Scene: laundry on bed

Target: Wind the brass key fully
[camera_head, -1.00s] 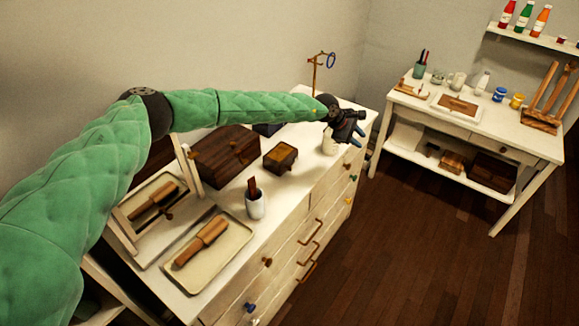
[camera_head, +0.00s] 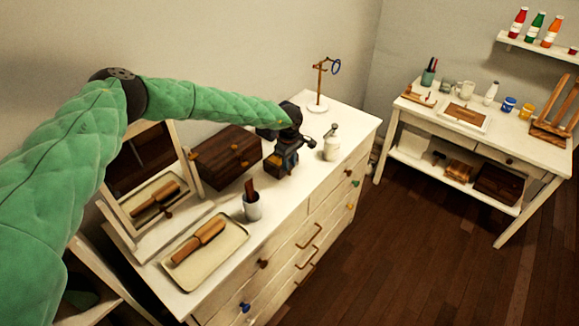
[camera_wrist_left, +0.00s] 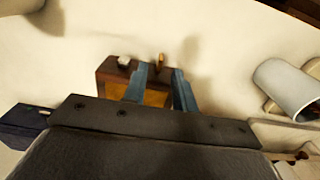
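A small dark brown wooden box with a golden-brown top (camera_wrist_left: 157,97) is under my left gripper in the left wrist view. A small brass key (camera_wrist_left: 160,60) stands up at the box, between or just past the fingertips; I cannot tell whether they touch it. A small pale knob (camera_wrist_left: 124,61) is on the box's left part. My left gripper (camera_wrist_left: 160,70) has its two blue fingers apart, with a gap around the key. In the head view the left gripper (camera_head: 283,162) points down over the dresser and hides most of the box. My right gripper is out of view.
A white desk (camera_head: 480,130) stands at right.

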